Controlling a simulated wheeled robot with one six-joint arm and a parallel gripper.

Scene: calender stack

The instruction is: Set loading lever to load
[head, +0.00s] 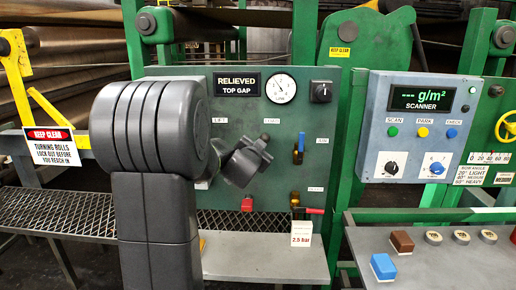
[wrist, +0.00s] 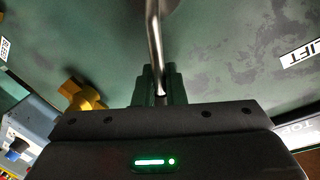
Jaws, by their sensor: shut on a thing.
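The loading lever is a bare metal rod (wrist: 153,35) running down from the top of the wrist view, its lower end between my fingers. My gripper (wrist: 157,84) is shut on it. In the head view my dark gripper (head: 246,160) is in front of the green panel (head: 235,97), below the LIFT label (head: 218,121). A second label (head: 271,121) to its right is too small to read surely. My arm and gripper hide most of the lever there. The LIFT label also shows at the right of the wrist view (wrist: 300,54).
The panel has a RELIEVED TOP GAP display (head: 238,84), a gauge (head: 281,88), a black knob (head: 321,91), a red button (head: 247,203), a blue-handled valve (head: 298,148) and a red-handled valve (head: 313,211). The scanner box (head: 420,125) stands right, above a grey desk (head: 440,262).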

